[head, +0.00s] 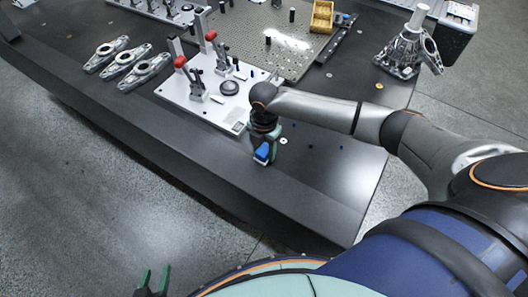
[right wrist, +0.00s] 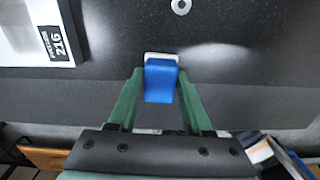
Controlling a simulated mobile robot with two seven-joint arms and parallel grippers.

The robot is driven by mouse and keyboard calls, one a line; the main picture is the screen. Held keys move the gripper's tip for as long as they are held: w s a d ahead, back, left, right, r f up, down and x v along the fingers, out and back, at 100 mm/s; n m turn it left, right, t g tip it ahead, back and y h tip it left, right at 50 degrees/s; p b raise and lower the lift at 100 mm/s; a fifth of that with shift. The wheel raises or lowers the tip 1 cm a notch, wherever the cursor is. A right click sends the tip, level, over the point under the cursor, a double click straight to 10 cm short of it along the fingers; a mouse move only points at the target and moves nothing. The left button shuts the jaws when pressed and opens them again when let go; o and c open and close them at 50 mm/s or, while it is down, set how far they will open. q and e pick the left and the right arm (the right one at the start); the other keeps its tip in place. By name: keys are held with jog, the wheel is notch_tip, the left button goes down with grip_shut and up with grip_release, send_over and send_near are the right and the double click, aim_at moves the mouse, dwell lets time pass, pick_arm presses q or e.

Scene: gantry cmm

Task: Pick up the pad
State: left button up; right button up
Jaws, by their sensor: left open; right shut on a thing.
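The pad is a small blue block (right wrist: 160,82) with a white end, between the green fingers of my right gripper (right wrist: 157,80) in the right wrist view. In the head view the blue pad (head: 262,152) shows at the tip of my right gripper (head: 265,146), over the dark table near its front edge. The right gripper is shut on it. I cannot tell whether the pad touches the table. My left gripper (head: 153,281) is open and empty at the bottom of the head view, off the table.
A white fixture plate (head: 205,105) with red-handled clamps lies just left of my right gripper. Several metal arms (head: 125,60) lie at the left. A perforated plate (head: 270,35) and a yellow bin (head: 321,17) are at the back. The table's front right is mostly clear.

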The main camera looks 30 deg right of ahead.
grip_shut()
jog(key=shift+r, duration=0.1)
jog(key=shift+w+r, duration=0.1)
jog(key=shift+r, duration=0.5)
jog(key=a+r, duration=1.1)
jog(key=a, duration=0.3)
jog(key=shift+s+r+p, duration=0.35)
jog(key=shift+s, duration=0.05)
